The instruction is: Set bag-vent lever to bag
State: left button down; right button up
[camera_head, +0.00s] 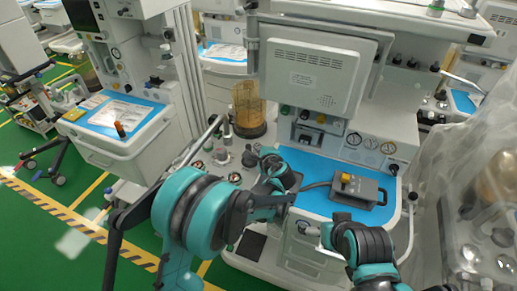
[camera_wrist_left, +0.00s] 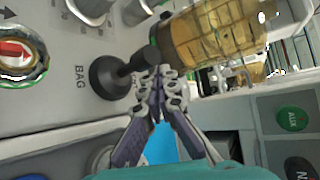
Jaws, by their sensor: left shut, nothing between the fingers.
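A black round fitting (camera_wrist_left: 108,77) stands between that word and my fingers. My left gripper (camera_wrist_left: 160,72) is shut and empty, its tips close to the black fitting's stem; contact is unclear. In the head view my left gripper (camera_head: 268,160) is over the cart's control panel, partly hidden by its own arm. My right gripper (camera_head: 313,231) is low, in front of the cart; its fingers are unclear.
An amber ribbed canister (camera_head: 249,108) stands behind the panel and fills the top of the wrist view. A grey device with a yellow knob (camera_head: 358,190) lies on the blue work surface (camera_head: 315,206). A monitor (camera_head: 312,75) overhangs behind. Another cart (camera_head: 135,135) stands left.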

pick_arm(q)
jog(key=shift+s+a+f, duration=0.15)
jog(key=shift+s, duration=0.35)
jog(key=shift+r+p, duration=0.45)
jog(key=shift+r, duration=0.45)
